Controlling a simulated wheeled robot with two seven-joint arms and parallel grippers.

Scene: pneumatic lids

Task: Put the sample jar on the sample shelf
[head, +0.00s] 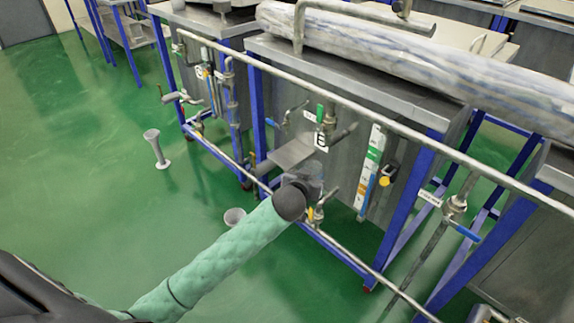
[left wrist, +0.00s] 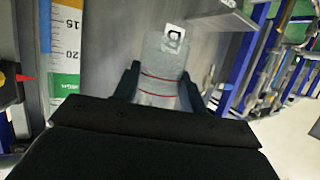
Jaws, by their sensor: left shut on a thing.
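The sample jar (left wrist: 158,72), a clear grey vessel with red lines around it, is between the fingers of my left gripper (left wrist: 160,90) in the left wrist view. The gripper is shut on it. In the head view my left gripper (head: 308,182) is mostly hidden behind my green-sleeved arm, in front of the tank, and the jar shows only faintly there. The sample shelf, seemingly the grey plate (head: 288,153) on the tank front, is above and left of the gripper. Its edge seems to show in the left wrist view (left wrist: 218,18). My right gripper is not in view.
A pipe rail (head: 375,124) runs across the tank front. A level scale (head: 370,165) and valves stand beside the gripper. A funnel-shaped stand (head: 156,150) and a small cup (head: 234,217) are on the floor. Open green floor lies at left.

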